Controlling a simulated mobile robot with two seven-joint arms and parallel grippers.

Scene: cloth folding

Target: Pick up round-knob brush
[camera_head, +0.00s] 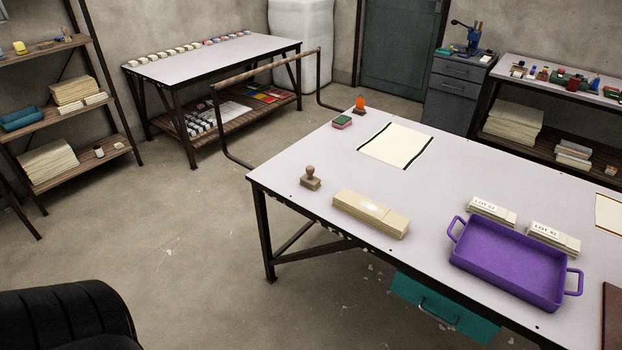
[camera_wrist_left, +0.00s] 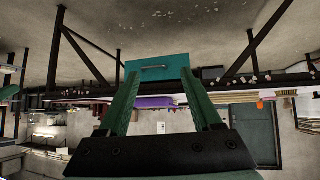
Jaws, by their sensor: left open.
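A small wooden piece with a round knob on a square base (camera_head: 310,178) stands upright near the left front edge of the white-topped table (camera_head: 290,150). It is the only round-knobbed thing I make out clearly; I cannot tell whether its base has bristles. My left gripper (camera_wrist_left: 161,85) shows in the left wrist view, with two green fingers spread apart and nothing between them. That view is upside down, with the teal drawer (camera_wrist_left: 157,67) under the table beyond the fingertips. The knobbed piece is not discernible there. Neither gripper shows in the head view.
A purple tray (camera_head: 510,264) and labelled stacks (camera_head: 492,212) lie farther right. A cream sheet (camera_head: 397,145), a green-topped block (camera_head: 342,122) and an orange-topped item (camera_head: 360,104) are behind.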

